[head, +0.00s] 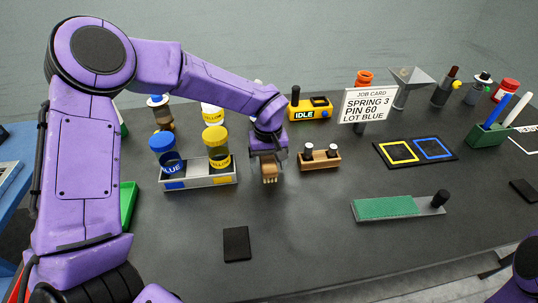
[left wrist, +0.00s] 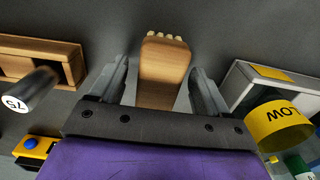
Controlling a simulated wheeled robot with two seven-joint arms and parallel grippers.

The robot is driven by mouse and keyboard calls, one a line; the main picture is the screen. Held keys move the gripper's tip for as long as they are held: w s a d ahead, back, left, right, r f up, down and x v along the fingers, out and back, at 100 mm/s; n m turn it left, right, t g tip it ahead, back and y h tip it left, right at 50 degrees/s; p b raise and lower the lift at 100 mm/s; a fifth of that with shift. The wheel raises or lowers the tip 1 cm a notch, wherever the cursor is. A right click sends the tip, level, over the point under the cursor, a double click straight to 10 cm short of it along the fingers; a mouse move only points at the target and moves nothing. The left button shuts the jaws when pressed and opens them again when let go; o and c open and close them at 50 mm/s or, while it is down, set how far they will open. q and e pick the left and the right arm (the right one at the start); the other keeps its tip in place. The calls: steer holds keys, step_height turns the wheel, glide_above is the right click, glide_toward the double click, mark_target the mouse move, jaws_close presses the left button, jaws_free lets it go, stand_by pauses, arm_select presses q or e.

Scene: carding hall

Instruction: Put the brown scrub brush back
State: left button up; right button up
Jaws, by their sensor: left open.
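The brown scrub brush (head: 269,172) is at the middle of the dark table, with its pale bristle end toward the table's front edge. In the left wrist view the brush (left wrist: 165,72) lies between the two grey fingers, with a visible gap on each side. My left gripper (head: 268,156) is open around the brush and not closed on it. The gripper hides part of the brush in the head view. My right gripper is out of view.
A tray with blue and yellow jars (head: 200,183) stands close left of the brush. A green-topped board (head: 385,208) lies farther right. A dark square pad (head: 236,244) lies in front, with bare table around it.

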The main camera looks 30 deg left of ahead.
mark_target(268, 161)
arm_select(q)
step_height(268, 161, up, 12)
steer(key=shift+f, duration=0.25)
